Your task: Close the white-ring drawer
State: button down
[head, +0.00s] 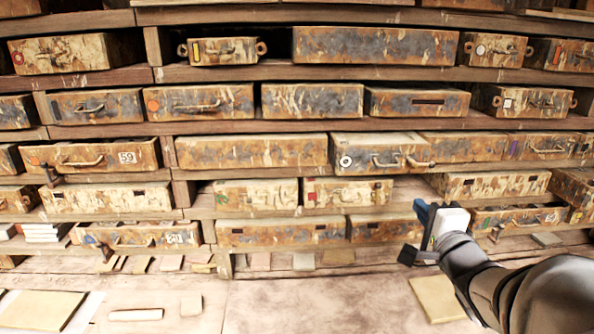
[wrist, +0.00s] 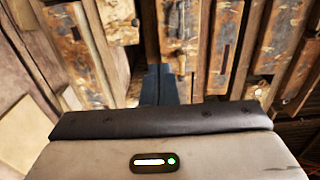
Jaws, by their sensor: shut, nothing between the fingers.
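The white-ring drawer (head: 380,154) is in the middle of the rack in the head view, with a white ring at the left of its rusty, pale front and a bar handle to the right. Its top surface shows, so it stands out from its shelf. My gripper (head: 424,222) is below and to the right of it, apart from it, in front of the lower drawers. In the wrist view, the blue fingers of my gripper (wrist: 158,86) are together and empty. I cannot make out the white ring for certain in the wrist view.
Rusty drawers fill the wooden shelves (head: 290,72) around it. Another drawer with a white round mark (head: 494,50) is at the upper right. Below are the bench (head: 300,305), loose small tiles (head: 303,262) and a yellowish slab (head: 437,299) beside my arm.

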aim_at(393, 174)
jog(key=w+p, duration=0.2)
jog(key=w, duration=1)
jog(key=shift+w, duration=0.4)
jog(key=w, duration=0.6)
jog(key=shift+w+f+b, duration=0.1)
jog(key=shift+w+b, duration=0.2)
jog(key=shift+b, duration=0.05)
jog(key=shift+r, duration=0.3)
jog(key=shift+s, duration=0.1)
